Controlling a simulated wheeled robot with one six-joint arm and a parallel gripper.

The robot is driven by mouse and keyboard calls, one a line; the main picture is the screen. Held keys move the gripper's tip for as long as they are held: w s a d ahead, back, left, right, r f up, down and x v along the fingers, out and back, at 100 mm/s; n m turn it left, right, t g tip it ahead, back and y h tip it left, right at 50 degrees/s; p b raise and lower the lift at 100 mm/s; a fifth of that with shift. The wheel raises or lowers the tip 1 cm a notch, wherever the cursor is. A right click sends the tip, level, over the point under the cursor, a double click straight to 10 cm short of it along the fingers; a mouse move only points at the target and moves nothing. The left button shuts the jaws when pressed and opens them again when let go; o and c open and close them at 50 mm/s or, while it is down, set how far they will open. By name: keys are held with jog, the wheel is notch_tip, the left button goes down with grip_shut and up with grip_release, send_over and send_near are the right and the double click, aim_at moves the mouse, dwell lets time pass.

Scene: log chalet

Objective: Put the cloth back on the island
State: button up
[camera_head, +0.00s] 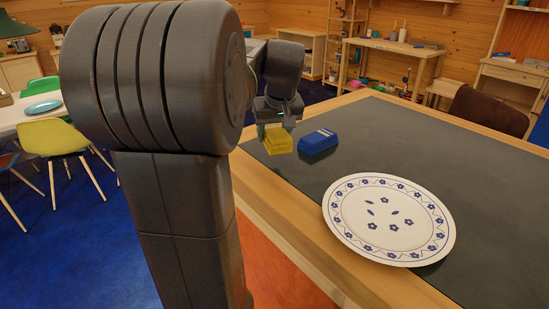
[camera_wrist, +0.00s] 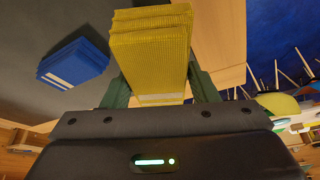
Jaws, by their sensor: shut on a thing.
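My gripper (camera_head: 276,124) is shut on a folded yellow cloth (camera_head: 278,141) in the head view. The yellow cloth fills the space between the fingers in the wrist view (camera_wrist: 150,50). It is at the left edge of the island (camera_head: 330,180), which has a dark top and a wooden border. I cannot tell whether the cloth touches the top. A folded blue cloth (camera_head: 318,141) with white stripes lies on the island just right of the yellow one. The blue cloth also shows at the left of the wrist view (camera_wrist: 74,64).
A white plate with blue flowers (camera_head: 389,219) lies on the near part of the island. A brown chair back (camera_head: 489,111) stands at its far right side. The dark top behind the blue cloth is clear. A dining table (camera_head: 30,112) with chairs is at the left.

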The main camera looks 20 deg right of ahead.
aim_at(273, 160)
jog(key=shift+f, duration=3.05)
jog(key=shift+f, duration=0.25)
jog(key=o, duration=1)
jog(key=shift+s+a+r, duration=0.1)
jog(key=shift+r, duration=0.45)
jog(key=v, duration=1.1)
jog(key=shift+r, duration=0.25)
